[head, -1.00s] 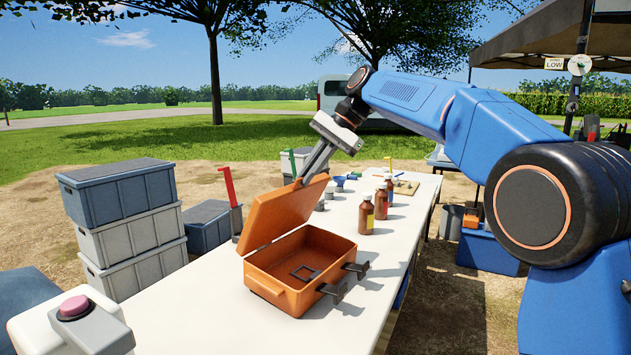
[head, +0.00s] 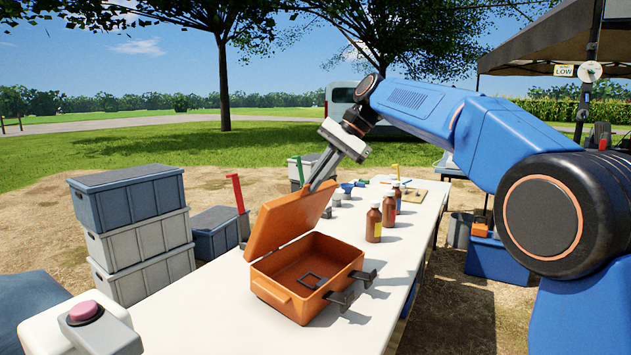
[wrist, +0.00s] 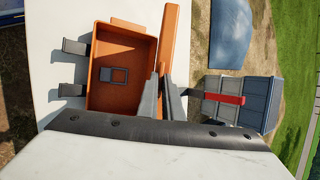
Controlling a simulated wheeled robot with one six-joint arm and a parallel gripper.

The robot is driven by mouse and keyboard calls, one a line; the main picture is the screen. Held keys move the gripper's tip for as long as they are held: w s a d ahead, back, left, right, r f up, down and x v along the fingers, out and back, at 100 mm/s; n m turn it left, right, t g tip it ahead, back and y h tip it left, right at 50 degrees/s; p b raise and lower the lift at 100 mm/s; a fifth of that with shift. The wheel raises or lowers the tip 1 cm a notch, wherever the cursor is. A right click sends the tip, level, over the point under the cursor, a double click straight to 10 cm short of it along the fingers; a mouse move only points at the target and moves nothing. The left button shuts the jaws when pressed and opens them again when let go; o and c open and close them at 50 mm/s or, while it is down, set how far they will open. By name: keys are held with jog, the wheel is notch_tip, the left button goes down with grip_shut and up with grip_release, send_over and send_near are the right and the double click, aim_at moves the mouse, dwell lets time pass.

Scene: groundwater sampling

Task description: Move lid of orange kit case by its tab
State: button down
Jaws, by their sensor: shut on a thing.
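The orange kit case (head: 306,290) stands on the white table with its lid (head: 290,222) raised steeply on the far left side. Its inside shows a small dark square frame on the floor. My gripper (head: 318,180) is at the lid's upper far corner, fingers pointing down. In the wrist view the fingers (wrist: 165,92) close at the edge of the lid (wrist: 169,40), beside the open case (wrist: 120,85). The tab itself is hidden between the fingers.
Brown bottles (head: 374,222) stand on the white table (head: 210,315) behind the case. Stacked grey crates (head: 135,225) are left of the table. A red-handled post (head: 238,194) rises behind the lid. A pink button box (head: 84,312) is at the near left.

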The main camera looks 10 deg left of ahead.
jog(key=c, duration=1.9)
grip_release()
jog(key=shift+r, duration=0.1)
jog(key=v, duration=1.7)
jog(key=shift+d, duration=0.1)
